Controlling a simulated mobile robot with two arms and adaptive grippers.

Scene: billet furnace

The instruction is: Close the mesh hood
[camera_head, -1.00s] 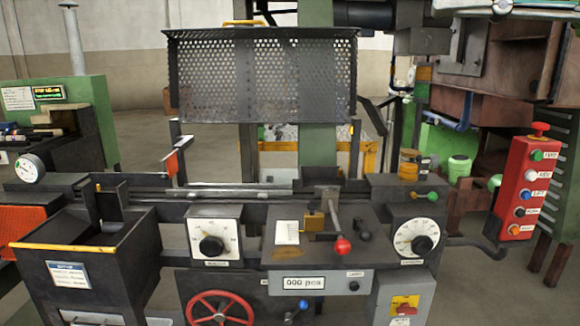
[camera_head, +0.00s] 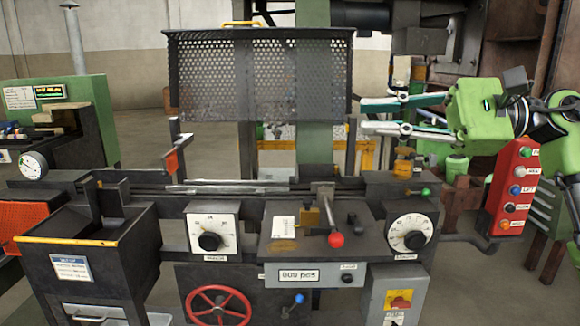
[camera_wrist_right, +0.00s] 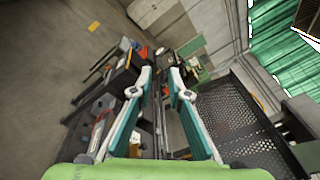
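The mesh hood (camera_head: 260,80) is a dark perforated panel standing raised above the machine bed, with a yellow handle (camera_head: 240,23) on its top edge. In the right wrist view the mesh hood (camera_wrist_right: 238,118) shows tilted at the right, beside the fingers. My right gripper (camera_head: 362,115) is open and empty, just right of the hood's right edge, with its fingers pointing left. In the wrist view my right gripper (camera_wrist_right: 160,75) has its two fingers apart with nothing between them. Whether it touches the hood cannot be told. My left gripper is not in view.
Below the hood are the machine bed (camera_head: 225,187), a red-knobbed lever (camera_head: 336,240), dials and a red handwheel (camera_head: 219,306). A red button box (camera_head: 511,188) stands at the right, near my right arm. A dark bin (camera_head: 100,260) is at front left.

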